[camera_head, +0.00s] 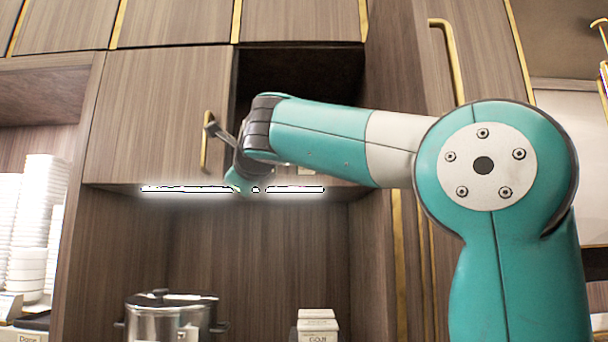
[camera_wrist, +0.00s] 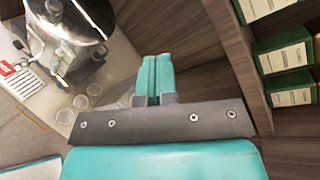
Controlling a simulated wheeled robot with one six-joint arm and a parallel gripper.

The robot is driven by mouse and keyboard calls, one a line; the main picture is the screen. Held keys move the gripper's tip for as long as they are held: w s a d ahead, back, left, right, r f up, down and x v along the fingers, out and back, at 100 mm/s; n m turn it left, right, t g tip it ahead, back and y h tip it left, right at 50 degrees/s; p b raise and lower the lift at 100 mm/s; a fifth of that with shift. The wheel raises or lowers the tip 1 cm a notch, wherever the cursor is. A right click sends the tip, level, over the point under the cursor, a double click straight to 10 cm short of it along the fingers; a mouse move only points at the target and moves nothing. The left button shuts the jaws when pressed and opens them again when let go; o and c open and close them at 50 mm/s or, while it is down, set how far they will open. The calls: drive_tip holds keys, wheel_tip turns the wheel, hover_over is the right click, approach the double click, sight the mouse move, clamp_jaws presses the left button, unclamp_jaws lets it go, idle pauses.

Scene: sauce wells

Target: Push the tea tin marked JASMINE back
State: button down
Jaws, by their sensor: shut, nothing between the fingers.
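I cannot read JASMINE on anything in view. In the wrist view, green tins with pale labels stand on shelves at the right: one in the middle (camera_wrist: 282,52), one below it (camera_wrist: 290,88), and part of one at the top (camera_wrist: 262,8). Their lettering is too small to read. My gripper (camera_wrist: 155,76) is shut and empty, with its teal fingers together, left of the shelf and apart from the tins. In the head view my gripper (camera_head: 238,182) is small and partly hidden by my wrist, near the lit underside of the upper cabinet.
A steel pot (camera_head: 172,315) stands on the counter below, with a pale box (camera_head: 317,326) marked GOJI to its right. Stacked white cups (camera_head: 38,220) are at far left. A cabinet door (camera_head: 150,120) with a brass handle adjoins the dark open compartment (camera_head: 300,70). Several clear cups (camera_wrist: 82,101) stand near the pot.

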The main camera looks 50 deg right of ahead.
drive_tip(key=s+d+r+m+g+h, duration=0.2)
drive_tip(key=s+d+r+m+h, duration=0.7)
drive_tip(key=m, duration=0.7)
drive_tip(key=w+d+p, duration=0.2)
drive_tip(key=w+d, duration=0.1)
drive_tip(key=w+d+r+y+p, duration=0.1)
drive_tip(key=w+d+p, duration=0.1)
drive_tip(key=w+d, duration=0.1)
drive_tip(key=w+d+y+p, duration=0.1)
drive_tip(key=w+d, duration=0.2)
drive_tip(key=d, duration=0.1)
drive_tip(key=shift+w+d+r+p, duration=0.3)
drive_tip(key=shift+w+d+p, duration=0.05)
drive_tip(key=shift+d+p, duration=0.05)
drive_tip(key=shift+w+d+f, duration=0.2)
drive_tip(key=shift+w+d, duration=0.1)
